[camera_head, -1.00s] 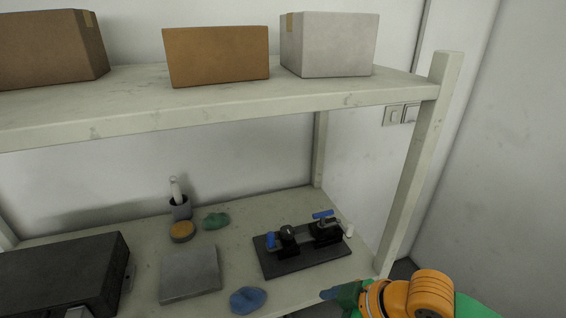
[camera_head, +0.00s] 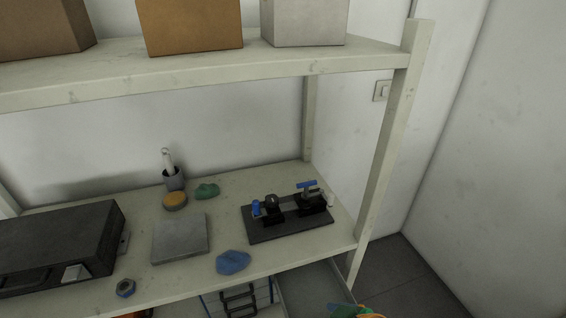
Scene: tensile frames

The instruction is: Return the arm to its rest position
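My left arm and gripper are not in view. A black tensile fixture (camera_head: 290,228) with blue handles sits on the lower shelf at the right, apart from my arm.
The lower shelf (camera_head: 140,213) also holds a black case (camera_head: 60,240), a grey plate (camera_head: 180,238), a blue lump (camera_head: 233,262), a green lump (camera_head: 207,190), an orange-topped disc (camera_head: 175,200), a cup (camera_head: 173,180) and a nut (camera_head: 125,288). Boxes (camera_head: 190,25) stand above. Floor right is clear.

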